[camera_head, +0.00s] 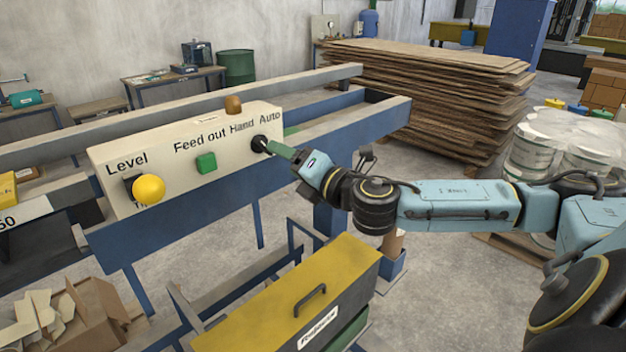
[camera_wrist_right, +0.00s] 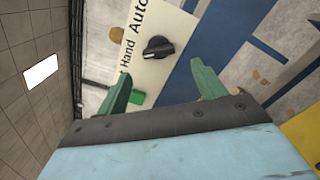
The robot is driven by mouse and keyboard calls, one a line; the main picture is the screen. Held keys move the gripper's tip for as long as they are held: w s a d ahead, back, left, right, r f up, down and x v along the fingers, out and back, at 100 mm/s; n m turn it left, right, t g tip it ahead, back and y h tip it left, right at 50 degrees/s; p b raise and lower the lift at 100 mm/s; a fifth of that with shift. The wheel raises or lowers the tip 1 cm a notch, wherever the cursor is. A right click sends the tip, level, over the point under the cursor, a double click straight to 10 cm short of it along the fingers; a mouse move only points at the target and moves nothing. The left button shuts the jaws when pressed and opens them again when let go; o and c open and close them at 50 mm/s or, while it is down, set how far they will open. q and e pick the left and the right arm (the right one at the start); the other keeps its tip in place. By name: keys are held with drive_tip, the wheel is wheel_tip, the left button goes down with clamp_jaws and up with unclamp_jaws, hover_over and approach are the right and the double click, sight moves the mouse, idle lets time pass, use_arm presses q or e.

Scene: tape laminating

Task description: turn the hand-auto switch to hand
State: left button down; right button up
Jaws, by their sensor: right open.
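The hand-auto switch (camera_head: 259,143) is a black rotary knob under the words Hand and Auto, at the right end of a cream control panel (camera_head: 228,171). In the right wrist view the knob (camera_wrist_right: 158,47) stands ahead of my right gripper, beyond and between its fingers. My right gripper (camera_head: 276,149) has green fingers and is at the knob in the head view. In the right wrist view the fingers (camera_wrist_right: 160,80) are wide apart with nothing between them, and the knob looks clear of both. My left gripper is not in view.
The panel also carries a green Feed out button (camera_head: 206,163) and a yellow Level knob (camera_head: 149,188). An orange-brown dome (camera_head: 233,105) sits on its top edge. Blue frame rails (camera_head: 350,132) run behind and beside it. A yellow-topped box (camera_head: 290,290) stands in front, below my right arm.

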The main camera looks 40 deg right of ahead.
drive_tip(key=s+b, duration=0.2)
drive_tip(key=s, duration=0.4)
drive_tip(key=shift+s+d, duration=0.2)
drive_tip(key=shift+s, duration=0.05)
idle(0.5)
